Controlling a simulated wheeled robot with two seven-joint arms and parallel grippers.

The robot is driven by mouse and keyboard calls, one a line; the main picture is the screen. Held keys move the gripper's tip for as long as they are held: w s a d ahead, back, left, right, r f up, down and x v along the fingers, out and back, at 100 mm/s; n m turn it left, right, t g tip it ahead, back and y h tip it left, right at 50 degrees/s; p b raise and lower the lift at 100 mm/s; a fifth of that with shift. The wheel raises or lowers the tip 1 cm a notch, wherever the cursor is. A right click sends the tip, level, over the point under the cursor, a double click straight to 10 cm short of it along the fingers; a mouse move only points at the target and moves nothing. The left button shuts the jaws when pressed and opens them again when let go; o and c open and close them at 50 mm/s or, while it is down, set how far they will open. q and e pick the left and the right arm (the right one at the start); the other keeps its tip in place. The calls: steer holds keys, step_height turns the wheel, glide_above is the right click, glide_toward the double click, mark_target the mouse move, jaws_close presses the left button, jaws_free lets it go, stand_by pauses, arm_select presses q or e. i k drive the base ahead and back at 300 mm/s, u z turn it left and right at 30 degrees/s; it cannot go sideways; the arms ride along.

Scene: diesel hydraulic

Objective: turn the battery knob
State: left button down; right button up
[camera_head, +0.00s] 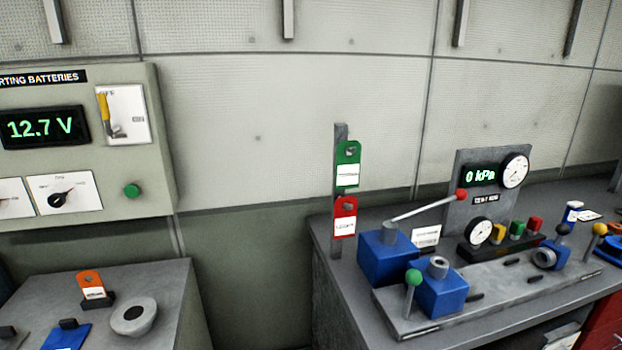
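The battery panel (160,170) is on the left, with a cut-off label ending "RTING BATTERIES" and a green display (42,127) reading 12.7 V. Below the display is a round black knob (59,199) with a red pointer mark, on a white dial plate (84,184). The pointer tilts up and right; the dial lettering is too small to read. Neither of my grippers is in view.
The panel also has a yellow-handled switch (104,113) and a green button (132,190). Below it, a grey cabinet (165,290) bears an orange tag (89,279) and a grey ring (134,316). A bench at right holds blue blocks (443,295), levers and gauges. Space before the panel looks clear.

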mark_target(56, 200)
steer(key=u, duration=1.5)
